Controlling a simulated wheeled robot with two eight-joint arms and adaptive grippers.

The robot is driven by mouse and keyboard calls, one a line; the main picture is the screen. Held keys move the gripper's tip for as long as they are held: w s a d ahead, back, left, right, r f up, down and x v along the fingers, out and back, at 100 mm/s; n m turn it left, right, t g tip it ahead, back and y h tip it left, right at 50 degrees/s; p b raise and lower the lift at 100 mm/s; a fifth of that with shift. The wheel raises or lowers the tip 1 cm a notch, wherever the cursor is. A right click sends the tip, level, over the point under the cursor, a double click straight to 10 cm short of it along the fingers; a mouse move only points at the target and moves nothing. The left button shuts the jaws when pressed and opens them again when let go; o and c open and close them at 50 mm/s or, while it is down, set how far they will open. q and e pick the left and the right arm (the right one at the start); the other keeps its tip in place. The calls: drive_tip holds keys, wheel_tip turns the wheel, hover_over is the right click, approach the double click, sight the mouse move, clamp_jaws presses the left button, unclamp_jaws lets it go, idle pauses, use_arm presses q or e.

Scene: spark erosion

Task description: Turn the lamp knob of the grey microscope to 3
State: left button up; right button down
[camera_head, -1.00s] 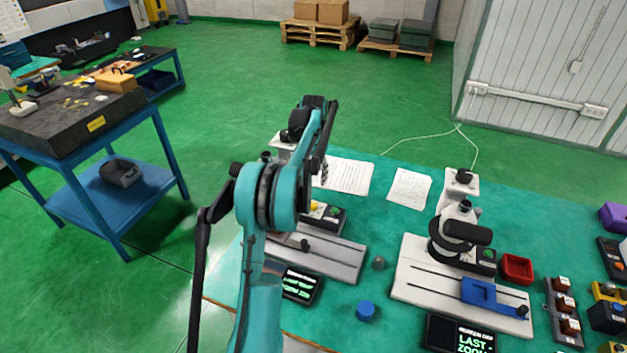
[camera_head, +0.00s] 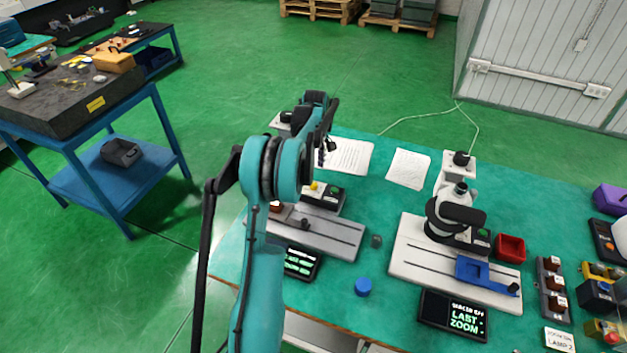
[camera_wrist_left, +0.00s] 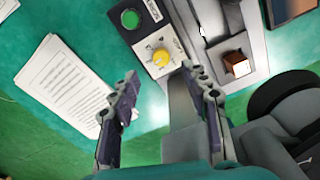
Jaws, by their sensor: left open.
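The grey microscope (camera_head: 338,236) is on the left of the green table, with its upper part mostly hidden behind my left arm. Its control box (camera_head: 324,197) has a green button and a yellow lamp knob (camera_head: 314,186). In the left wrist view the yellow knob (camera_wrist_left: 161,57) sits on a pale dial plate beside the green button (camera_wrist_left: 130,18). The dial marks are too small to read. My left gripper (camera_head: 326,148) is open and empty. In the left wrist view its fingers (camera_wrist_left: 160,78) are apart, with the knob seen between and beyond their tips. My right gripper is out of view.
A second, white microscope (camera_head: 408,275) stands to the right, near a red tray (camera_head: 510,248). Papers (camera_head: 346,157) lie behind the grey microscope. A small display (camera_head: 301,262) and a blue cap (camera_head: 363,287) are in front. A brown block (camera_wrist_left: 237,64) sits on the microscope base.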

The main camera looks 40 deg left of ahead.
sight(313, 184)
use_arm(q)
drive_tip(key=shift+a+f, duration=0.3)
drive_tip(key=shift+f, duration=0.05)
wheel_tip(313, 184, down, 8)
drive_tip(key=shift+r+b, duration=0.1)
drive_tip(key=shift+b, duration=1)
clamp_jaws()
